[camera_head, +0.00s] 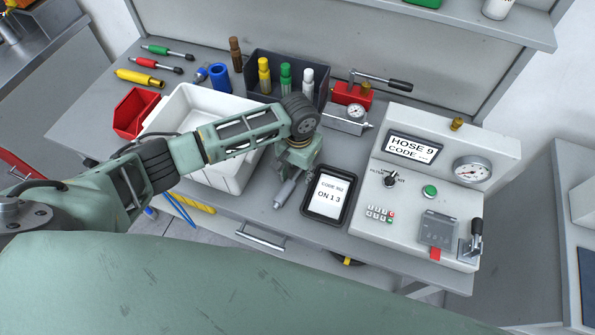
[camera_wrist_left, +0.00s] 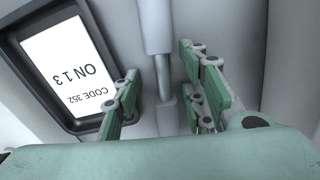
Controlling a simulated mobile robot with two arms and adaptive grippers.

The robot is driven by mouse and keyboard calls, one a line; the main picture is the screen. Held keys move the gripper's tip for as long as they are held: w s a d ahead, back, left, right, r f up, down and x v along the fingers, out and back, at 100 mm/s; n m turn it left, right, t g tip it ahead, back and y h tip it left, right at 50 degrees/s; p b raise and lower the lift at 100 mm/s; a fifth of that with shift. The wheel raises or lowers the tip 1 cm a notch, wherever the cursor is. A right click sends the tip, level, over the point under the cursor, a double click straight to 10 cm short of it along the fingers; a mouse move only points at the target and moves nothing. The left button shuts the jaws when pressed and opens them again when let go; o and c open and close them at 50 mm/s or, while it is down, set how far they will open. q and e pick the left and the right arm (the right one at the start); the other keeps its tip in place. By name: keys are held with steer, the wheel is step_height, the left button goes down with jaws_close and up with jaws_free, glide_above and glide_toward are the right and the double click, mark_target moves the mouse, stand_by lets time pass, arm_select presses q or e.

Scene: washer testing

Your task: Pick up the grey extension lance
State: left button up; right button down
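The grey extension lance (camera_head: 286,192) lies on the workbench between the white tray and the black-framed tablet, partly hidden under my left gripper. In the left wrist view the lance (camera_wrist_left: 156,28) has a thick section and a thinner rod, and runs between my fingers. My left gripper (camera_head: 291,173) points down over the lance. In the left wrist view the left gripper (camera_wrist_left: 163,100) is open, its green-padded fingers on either side of the lance with visible gaps. Whether the fingertips reach down to lance height is hard to tell. My right gripper is not in view.
The tablet (camera_head: 328,196), reading "CODE 352 ON 1 3", lies close to the right of the gripper. The white tray (camera_head: 240,178) is close to the left. A test console (camera_head: 430,195) stands at the right. A dark bin (camera_head: 321,82) with coloured lances stands behind.

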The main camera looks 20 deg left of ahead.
arm_select(q)
jaws_close()
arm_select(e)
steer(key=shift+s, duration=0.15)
arm_select(q)
steer(key=shift+r, duration=0.2)
stand_by(0.3)
